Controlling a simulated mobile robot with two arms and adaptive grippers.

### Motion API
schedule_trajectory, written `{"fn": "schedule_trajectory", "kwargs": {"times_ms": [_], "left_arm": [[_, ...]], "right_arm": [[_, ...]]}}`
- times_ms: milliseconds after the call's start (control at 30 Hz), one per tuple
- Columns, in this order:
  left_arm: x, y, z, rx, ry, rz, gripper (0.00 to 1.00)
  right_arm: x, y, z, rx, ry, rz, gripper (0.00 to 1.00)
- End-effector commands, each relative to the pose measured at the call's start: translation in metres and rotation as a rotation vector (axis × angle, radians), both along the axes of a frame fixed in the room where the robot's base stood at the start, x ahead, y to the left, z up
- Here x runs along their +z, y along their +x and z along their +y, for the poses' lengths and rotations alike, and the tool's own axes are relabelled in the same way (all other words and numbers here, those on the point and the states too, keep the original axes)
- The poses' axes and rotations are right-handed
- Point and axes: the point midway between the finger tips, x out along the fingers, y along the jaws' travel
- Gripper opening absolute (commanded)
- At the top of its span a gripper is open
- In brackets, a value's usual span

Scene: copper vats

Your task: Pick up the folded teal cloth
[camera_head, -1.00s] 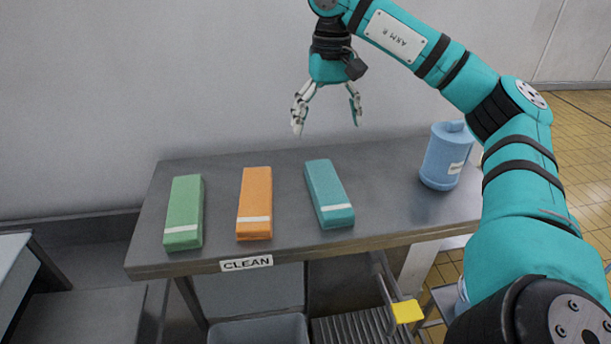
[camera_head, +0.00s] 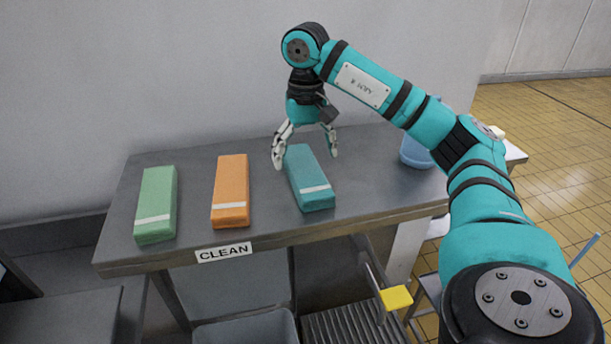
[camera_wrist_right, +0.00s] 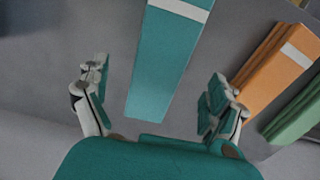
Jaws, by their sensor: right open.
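The folded teal cloth (camera_head: 308,180) lies flat on the metal table, a long block with a white stripe near its front end. My right gripper (camera_head: 306,160) is open above the far end of the cloth, its fingers spread to either side. In the right wrist view, the teal cloth (camera_wrist_right: 165,65) runs up from between the open fingers (camera_wrist_right: 155,105), and nothing is held. The gap in height between the fingertips and the cloth is hard to judge. My left gripper is not in view.
A folded orange cloth (camera_head: 230,190) and a folded green cloth (camera_head: 156,205) lie to the left on the table (camera_head: 375,190). A blue container (camera_head: 414,152) stands at the right, partly hidden by my right arm. A wall stands behind the table.

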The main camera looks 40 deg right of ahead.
Motion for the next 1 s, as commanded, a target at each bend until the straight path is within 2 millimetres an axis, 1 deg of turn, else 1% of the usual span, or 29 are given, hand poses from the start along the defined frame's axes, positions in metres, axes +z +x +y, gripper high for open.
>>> {"fn": "schedule_trajectory", "kwargs": {"times_ms": [33, 133, 200, 300, 400, 567, 833, 1000], "left_arm": [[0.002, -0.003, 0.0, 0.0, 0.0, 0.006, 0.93], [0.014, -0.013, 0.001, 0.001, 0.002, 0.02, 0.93], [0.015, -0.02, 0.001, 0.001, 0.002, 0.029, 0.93], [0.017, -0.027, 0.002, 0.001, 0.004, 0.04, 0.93], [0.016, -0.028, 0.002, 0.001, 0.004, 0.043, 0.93], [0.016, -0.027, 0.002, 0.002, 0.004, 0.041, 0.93], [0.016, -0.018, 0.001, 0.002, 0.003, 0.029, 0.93], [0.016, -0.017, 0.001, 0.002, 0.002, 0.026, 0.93]], "right_arm": [[-0.007, 0.0, -0.001, 0.0, 0.0, 0.007, 0.94], [-0.019, 0.002, -0.003, -0.001, -0.002, 0.008, 0.94], [-0.031, 0.002, -0.003, -0.001, -0.001, 0.006, 0.94], [-0.04, 0.002, -0.003, -0.001, 0.0, 0.003, 0.94], [-0.044, 0.003, -0.003, -0.001, 0.0, 0.002, 0.94], [-0.044, 0.003, -0.002, 0.0, 0.0, 0.001, 0.94], [-0.044, 0.003, -0.002, 0.0, 0.0, 0.001, 0.59], [-0.044, 0.003, -0.002, 0.0, 0.0, 0.001, 0.37]]}}
